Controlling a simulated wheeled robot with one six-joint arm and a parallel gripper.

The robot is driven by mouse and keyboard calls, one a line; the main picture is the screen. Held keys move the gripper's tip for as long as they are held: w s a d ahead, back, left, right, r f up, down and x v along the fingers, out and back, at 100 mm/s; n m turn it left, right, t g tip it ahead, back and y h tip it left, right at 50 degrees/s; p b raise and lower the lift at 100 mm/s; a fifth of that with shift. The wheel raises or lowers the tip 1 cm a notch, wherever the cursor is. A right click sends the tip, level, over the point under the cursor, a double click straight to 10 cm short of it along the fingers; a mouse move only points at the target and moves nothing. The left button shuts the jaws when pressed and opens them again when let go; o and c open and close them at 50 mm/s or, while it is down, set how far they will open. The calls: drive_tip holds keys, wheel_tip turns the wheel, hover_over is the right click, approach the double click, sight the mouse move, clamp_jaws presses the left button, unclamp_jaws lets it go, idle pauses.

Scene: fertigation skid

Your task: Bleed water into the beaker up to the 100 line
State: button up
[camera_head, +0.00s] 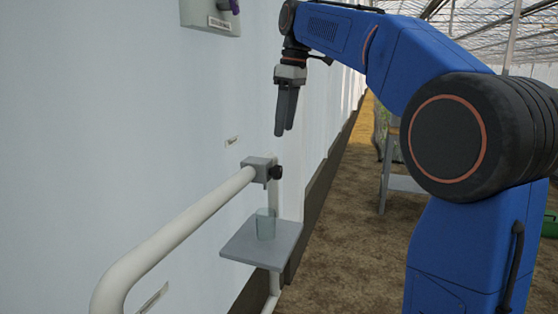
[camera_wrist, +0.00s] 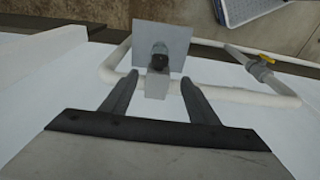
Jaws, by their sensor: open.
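A clear beaker (camera_head: 265,224) stands upright on a small grey shelf (camera_head: 262,246) in the head view; its lines and water level are too small to read. Above it, a grey block valve (camera_head: 258,168) with a black knob (camera_head: 277,172) sits at the end of a white pipe. My gripper (camera_head: 284,132) points down above the valve, apart from it, open and empty. In the wrist view the open fingers (camera_wrist: 158,100) frame the grey valve block (camera_wrist: 156,86), with the black knob (camera_wrist: 159,60) beyond it over the shelf (camera_wrist: 172,40). I cannot make out the beaker there.
A white pipe (camera_head: 175,240) runs along the wall below left. A grey box with a purple part (camera_head: 215,16) is on the wall at upper left. A yellow-handled valve (camera_wrist: 264,59) shows in the wrist view. Bare soil floor lies to the right of the wall.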

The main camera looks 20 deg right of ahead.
sight(277, 167)
drive_tip(key=f, duration=0.4)
drive_tip(key=a+f, duration=0.1)
drive_tip(key=f, duration=0.3)
drive_tip(key=w+f, duration=0.1)
drive_tip(key=f, duration=0.3)
drive_tip(key=shift+a+f, duration=0.25)
drive_tip(key=shift+f, duration=0.1)
drive_tip(key=c, duration=1)
drive_tip(key=shift+c, duration=0.2)
drive_tip(key=shift+s+a+t+h, duration=0.25)
drive_tip(key=shift+t+h, duration=0.35)
drive_tip(key=shift+t, duration=0.3)
drive_tip(key=shift+t+h, duration=0.5)
drive_tip(key=shift+t, duration=0.2)
